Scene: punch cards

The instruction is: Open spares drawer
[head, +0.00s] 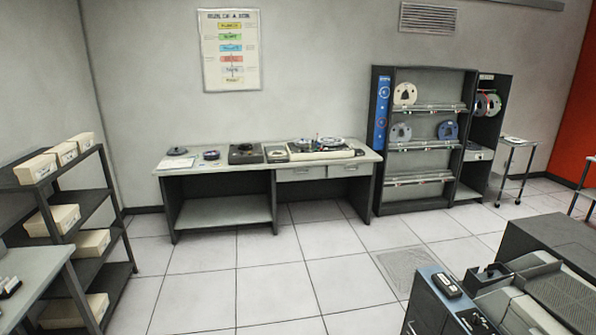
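A long desk (222,169) stands against the back wall in the head view. Two light drawers sit side by side under the right part of its top: a left drawer (300,174) and a right drawer (350,170). Both look shut. I cannot read any label that tells which one holds spares. The desk is across the room from me. Neither of my grippers shows in the head view.
A dark shelf rack with several cream boxes (66,219) stands at the left. A tape reel shelf (420,205) stands right of the desk. A large machine (560,290) fills the lower right. Tiled floor (280,270) is clear before the desk.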

